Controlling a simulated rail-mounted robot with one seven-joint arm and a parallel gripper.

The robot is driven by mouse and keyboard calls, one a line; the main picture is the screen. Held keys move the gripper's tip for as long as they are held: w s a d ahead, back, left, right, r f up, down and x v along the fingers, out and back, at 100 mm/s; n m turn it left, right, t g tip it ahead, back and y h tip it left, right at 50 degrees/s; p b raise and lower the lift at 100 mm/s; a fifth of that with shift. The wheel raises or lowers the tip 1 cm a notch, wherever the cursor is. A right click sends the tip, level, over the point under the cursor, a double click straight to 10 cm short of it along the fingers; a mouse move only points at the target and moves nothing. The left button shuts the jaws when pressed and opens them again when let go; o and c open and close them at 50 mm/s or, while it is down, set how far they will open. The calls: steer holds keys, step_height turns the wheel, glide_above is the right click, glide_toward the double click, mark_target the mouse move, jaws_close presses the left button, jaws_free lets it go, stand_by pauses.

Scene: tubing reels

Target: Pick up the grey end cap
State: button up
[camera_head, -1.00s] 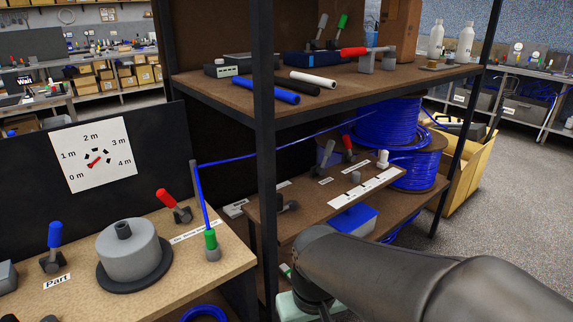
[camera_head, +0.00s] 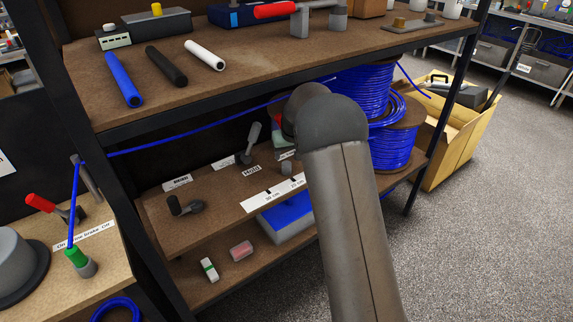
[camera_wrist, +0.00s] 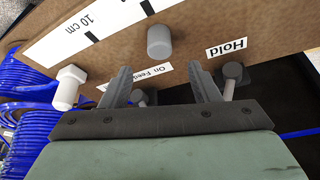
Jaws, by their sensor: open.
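The grey end cap (camera_wrist: 160,41) is a small plain cylinder on the brown lower shelf board, between the white ruler strip and the "Hold" label. In the head view it appears as a small grey stub (camera_head: 286,168) just left of my arm. My gripper (camera_wrist: 160,84) is open and empty in the wrist view. Its two fingers point toward the board, with the cap ahead of the gap between them and apart from both. In the head view my gripper is hidden behind my arm.
Near the fingers are a dark lever (camera_wrist: 231,76) by the "Hold" label and a white peg (camera_wrist: 69,87). Blue tubing reels (camera_head: 390,140) stand to the right. The upper shelf (camera_head: 230,75) overhangs the lower one. Blue tubing (camera_head: 200,136) runs across to the workbench.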

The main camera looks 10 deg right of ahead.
mark_target(286, 163)
steer(key=p+x, duration=0.2)
steer(key=x, duration=0.6)
steer(key=shift+p, duration=0.3)
steer(key=c, duration=1.1)
